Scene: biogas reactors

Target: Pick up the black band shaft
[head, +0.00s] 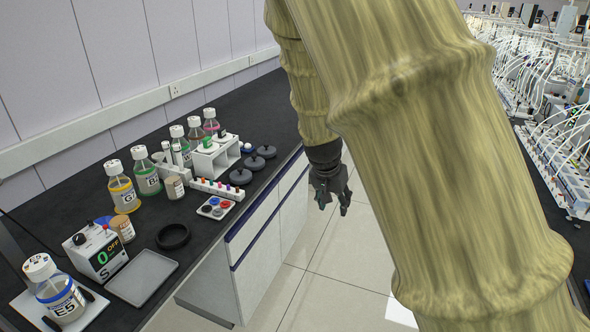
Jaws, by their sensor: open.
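My gripper (333,204) hangs pointing down, its fingers apart and nothing visible between them. It is over the floor, to the right of the bench front and clear of the bench. A low white rack (232,196) on the black bench holds a row of small pieces with coloured tops. These are too small for me to tell whether one is the black band shaft. I cannot make out that shaft for sure anywhere in the head view.
The black bench (205,243) bears several labelled bottles, a black ring (173,236), dark round discs (240,176), a small tray with coloured rounds (215,207), a grey tray (142,278) and a display box (96,252). Tiled floor (318,265) is free. Reactors with tubing (560,120) stand at right.

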